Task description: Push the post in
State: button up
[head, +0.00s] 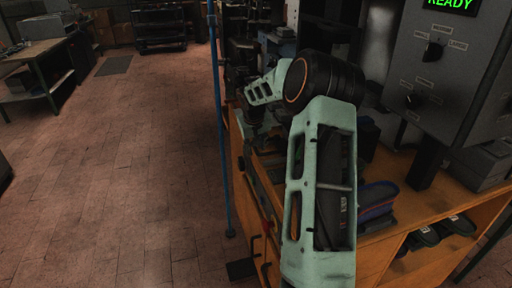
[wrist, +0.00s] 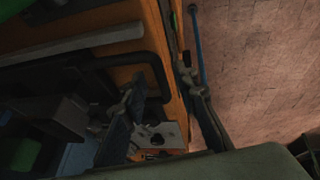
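I cannot pick out the post with certainty in either view. The heel press is largely hidden behind my arm in the head view. A grey control box (head: 447,75) with several knobs and a green READY display (head: 450,4) stands at the right. In the wrist view, my gripper (wrist: 162,88) has its two fingers well apart, one over the bench and one near its edge, with nothing seen between the tips. A pale plate (wrist: 172,134) with a dark round spot shows between the fingers, lower down. In the head view my gripper is mostly hidden by my arm.
An orange wooden bench (head: 378,262) holds dark parts and has shoes on a shelf (head: 422,238). A thin blue upright pole (head: 218,120) stands at the bench's left side; it also shows in the wrist view (wrist: 197,45). The floor (head: 130,180) at left is clear.

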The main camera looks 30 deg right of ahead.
grip_shut()
dwell(0.3)
jog(key=shift+d, duration=0.1)
jog(key=d, duration=0.2)
jog(key=s+d+p, duration=0.1)
jog(key=d, duration=0.2)
jog(key=s+d+p, duration=0.1)
jog(key=d, duration=0.1)
jog(key=shift+d, duration=0.4)
jog(key=shift+r, duration=0.1)
grip_release()
jog(key=shift+d, duration=0.1)
